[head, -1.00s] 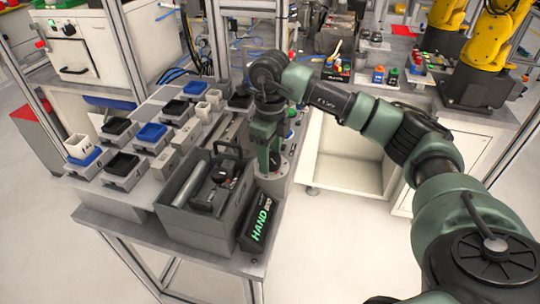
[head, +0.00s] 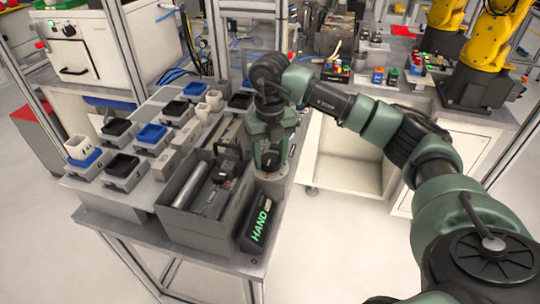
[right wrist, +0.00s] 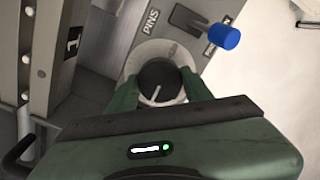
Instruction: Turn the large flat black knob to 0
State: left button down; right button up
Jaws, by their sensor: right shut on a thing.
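The large flat black knob (right wrist: 160,80) sits inside a round pale dial ring (right wrist: 150,52) in the right wrist view. A short white line on the knob points toward the bottom of that picture, slightly left. Marks on the ring are too small to read. My right gripper (right wrist: 158,90) is shut on the knob, with a green finger on each side. In the head view my right gripper (head: 270,158) points down at the grey round base (head: 272,184) at the table's right edge, and the fingers hide the knob. My left gripper is not in view.
A grey toolbox (head: 196,208) stands close left of the gripper, with a black HAND-labelled box (head: 258,222) in front. Several small bins (head: 150,136) fill the table's left. Open floor lies right.

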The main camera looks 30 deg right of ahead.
aim_at(270, 158)
jog(key=shift+r+m, duration=0.1)
jog(key=shift+m, duration=0.2)
jog(key=o, duration=1.4)
notch_tip(270, 158, up, 8)
jog(key=shift+f+b, duration=0.1)
jog(key=shift+b, duration=0.35)
jog(key=shift+f, duration=0.1)
